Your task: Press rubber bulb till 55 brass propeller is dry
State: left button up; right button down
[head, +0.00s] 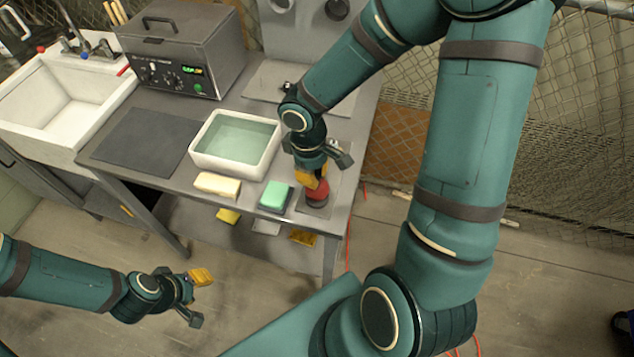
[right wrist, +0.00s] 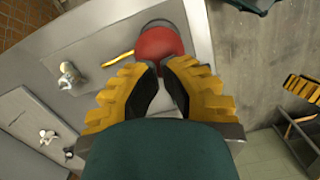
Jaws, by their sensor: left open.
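The red rubber bulb (head: 317,191) stands on a grey plate at the right front corner of the bench. In the right wrist view the bulb (right wrist: 160,45) lies just past my fingertips. My right gripper (head: 312,180) is over the bulb from above, its yellow fingers nearly together; it also shows in the right wrist view (right wrist: 160,70). I cannot tell whether the tips touch the bulb. A thin yellow piece (right wrist: 118,60) lies beside the bulb. I cannot make out a brass propeller for certain. My left gripper (head: 204,298) is open and empty, away from the bench.
A white basin of water (head: 197,160) stands left of my right gripper, with a cream block (head: 217,185) and a green sponge (head: 275,195) in front. A grey machine with a lit display (head: 182,50) and a sink (head: 45,120) are further left. The dark mat (head: 140,137) is clear.

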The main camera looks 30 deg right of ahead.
notch_tip(320, 180, down, 2)
jog(key=shift+f+b, duration=0.2)
jog(key=shift+b, duration=1)
jog(key=shift+r, duration=0.1)
jog(key=shift+w+a+r, duration=0.1)
jog(key=shift+w+a, duration=0.05)
jog(key=shift+w, duration=0.1)
jog(key=shift+w+a+r+p, duration=0.2)
jog(key=shift+w+a, duration=0.15)
jog(key=shift+w, duration=0.25)
jog(key=shift+w+a+r+p, duration=0.15)
jog(key=shift+w+a, duration=0.15)
jog(key=shift+w, duration=0.25)
jog(key=shift+s, duration=0.1)
notch_tip(320, 180, up, 12)
jog(key=w, duration=0.1)
jog(key=shift+a, duration=0.25)
